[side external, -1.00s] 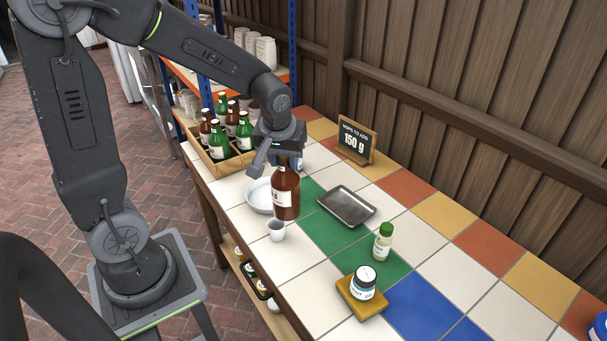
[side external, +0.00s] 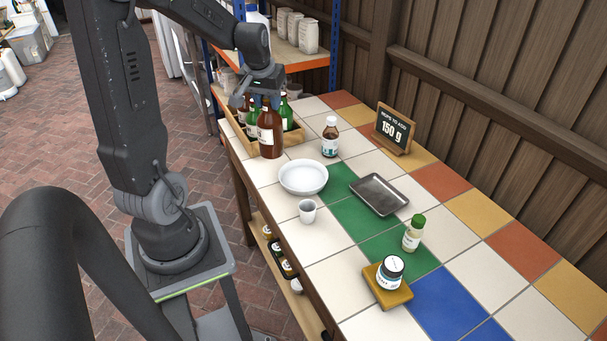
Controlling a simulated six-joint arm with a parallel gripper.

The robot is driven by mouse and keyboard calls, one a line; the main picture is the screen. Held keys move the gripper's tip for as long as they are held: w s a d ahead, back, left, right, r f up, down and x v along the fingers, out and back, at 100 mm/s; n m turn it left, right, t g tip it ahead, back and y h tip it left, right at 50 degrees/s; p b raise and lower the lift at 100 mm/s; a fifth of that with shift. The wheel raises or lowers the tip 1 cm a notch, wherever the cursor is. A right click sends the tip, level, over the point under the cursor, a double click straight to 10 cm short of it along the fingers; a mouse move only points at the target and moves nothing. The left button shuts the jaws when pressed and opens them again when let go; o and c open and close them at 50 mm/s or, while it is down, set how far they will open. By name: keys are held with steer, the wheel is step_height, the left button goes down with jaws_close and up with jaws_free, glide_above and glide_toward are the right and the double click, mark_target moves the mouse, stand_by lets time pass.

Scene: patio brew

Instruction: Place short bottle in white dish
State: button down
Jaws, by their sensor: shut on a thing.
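A white dish (side external: 303,179) sits empty on the tiled table, left of the middle. My gripper (side external: 264,98) is shut on the neck of a tall brown bottle (side external: 270,137) with a pale label. The bottle is upright at the near right end of the wooden crate; I cannot tell whether its base touches anything. A small brown bottle (side external: 330,140) with a white cap stands behind the dish. A small clear bottle (side external: 413,234) with a green cap stands at the right. Either could be the short bottle.
The wooden crate (side external: 292,137) holds several bottles. A small cup (side external: 307,212) stands in front of the dish. A dark metal tray (side external: 378,195), a jar (side external: 391,268) on a yellow block (side external: 388,291) and a 150 g sign (side external: 394,131) stand around. Front tiles are clear.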

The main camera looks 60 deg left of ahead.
steer(key=a, duration=0.1)
steer(key=s+a, duration=0.1)
steer(key=a, duration=0.1)
steer(key=shift+s, duration=0.25)
steer(key=w+d+f, duration=0.6)
steer(key=w+f, duration=0.4)
steer(key=shift+f, duration=0.55)
steer(key=c, duration=0.8)
jaws_free()
steer(key=shift+s, duration=0.1)
